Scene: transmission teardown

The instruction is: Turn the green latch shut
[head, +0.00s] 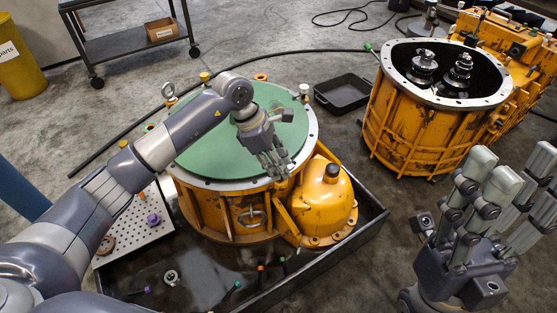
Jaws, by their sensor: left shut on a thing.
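My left gripper (275,168) reaches over the round green lid (225,137) of the near orange housing (222,212). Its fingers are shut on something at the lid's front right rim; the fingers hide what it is. Another green-tipped piece (368,47) stands by the far housing. I cannot tell which green part is the latch. My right gripper (505,190) is open and empty at the lower right, its fingers pointing up.
The near housing stands in a black tray (340,241) with small loose parts. A perforated plate (136,232) lies at left. The far orange housing (412,125) is open, with gears (458,76) inside. A shallow black bin (343,94) lies between them. A cart (135,42) stands behind.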

